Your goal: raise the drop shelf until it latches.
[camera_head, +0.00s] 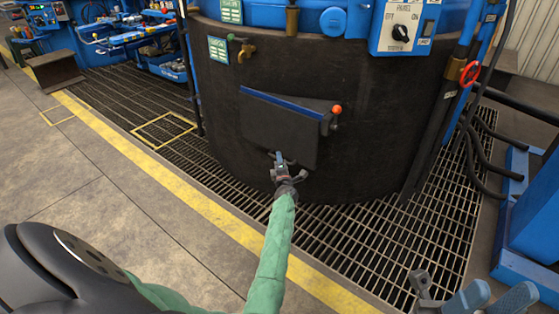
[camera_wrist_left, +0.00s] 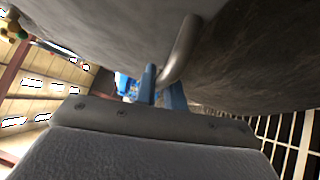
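The drop shelf (camera_head: 278,128) is a dark plate with a blue strip along its upper edge, hanging sloped against the black round furnace wall. A bent metal handle (camera_wrist_left: 184,45) shows in the left wrist view, at the shelf's lower edge. My left gripper (camera_head: 284,160) is at that lower edge, its blue fingers (camera_wrist_left: 162,90) close on either side of the handle and seemingly shut on it. The handle's far end is partly hidden by the fingers. My right gripper (camera_head: 490,300) is at the bottom right, partly cut off, its blue fingers apart and empty.
An orange ball knob (camera_head: 337,109) sits at the shelf's upper right corner. A brass tap (camera_head: 246,50) and a switch box (camera_head: 403,27) are higher up. Metal grating (camera_head: 405,240) surrounds the furnace. Hoses (camera_head: 478,155) and a blue frame (camera_head: 530,220) stand at the right.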

